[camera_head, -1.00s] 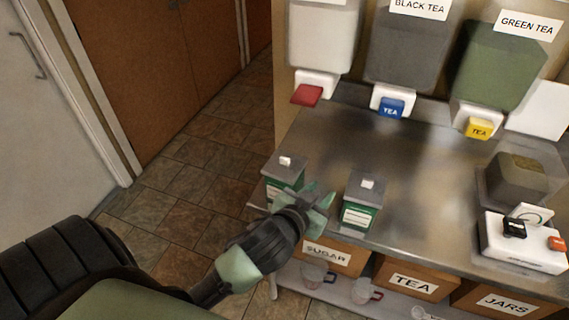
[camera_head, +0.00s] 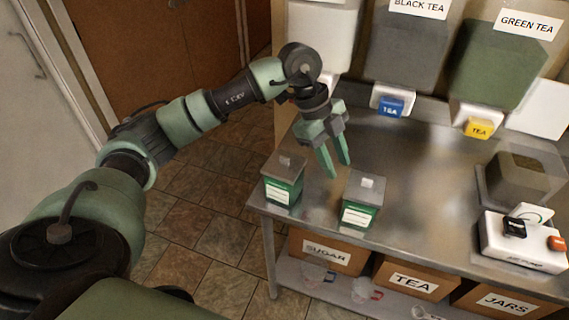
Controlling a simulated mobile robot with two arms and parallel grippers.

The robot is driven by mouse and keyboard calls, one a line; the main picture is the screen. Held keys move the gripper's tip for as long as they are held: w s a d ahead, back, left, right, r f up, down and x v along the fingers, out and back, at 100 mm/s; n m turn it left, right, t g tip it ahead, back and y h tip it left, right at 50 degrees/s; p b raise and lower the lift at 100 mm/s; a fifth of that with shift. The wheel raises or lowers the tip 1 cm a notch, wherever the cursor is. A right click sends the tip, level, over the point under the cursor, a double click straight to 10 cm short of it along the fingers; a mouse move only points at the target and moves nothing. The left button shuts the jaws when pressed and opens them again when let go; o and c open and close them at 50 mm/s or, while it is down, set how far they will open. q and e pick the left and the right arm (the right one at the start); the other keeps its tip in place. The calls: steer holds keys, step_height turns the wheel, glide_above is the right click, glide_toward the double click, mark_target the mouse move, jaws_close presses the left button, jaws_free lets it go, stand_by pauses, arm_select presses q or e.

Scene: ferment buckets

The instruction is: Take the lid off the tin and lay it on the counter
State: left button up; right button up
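Two small green tins with grey lids stand near the counter's front left corner. The left tin (camera_head: 283,191) has its lid (camera_head: 287,167) on, and that lid looks shaded, with a dull knob. My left gripper (camera_head: 339,169) points down above the counter, behind and between the two tins. Its fingers are apart with nothing between them, and it appears clear of both lids. My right gripper is not in view. The task does not tell which tin is meant.
The steel counter (camera_head: 425,190) is bare in the middle. Tea dispensers (camera_head: 410,50) line its back. A white scale (camera_head: 520,240) and a grey-brown container (camera_head: 517,178) stand at the right. Labelled boxes (camera_head: 413,277) and jugs sit on the shelf below.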

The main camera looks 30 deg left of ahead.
mark_target(284, 157)
arm_select(q)
steer(key=a+n+y, duration=0.1)
steer(key=a, duration=0.3)
steer(key=a+r+n+y, duration=0.1)
steer(key=a+y, duration=0.1)
steer(key=a, duration=0.3)
steer(key=a+r+n+y, duration=0.1)
steer(key=a+n+y, duration=0.1)
steer(key=a, duration=0.2)
steer(key=shift+s+a+r+g, duration=0.2)
steer(key=shift+s+r+g, duration=0.1)
steer(key=shift+g, duration=0.1)
step_height(284, 157, down, 6)
steer(key=shift+f+p, duration=0.25)
steer(key=shift+p, duration=0.85)
steer(key=shift+f, duration=0.5)
steer(key=shift+d, duration=0.1)
jaws_close()
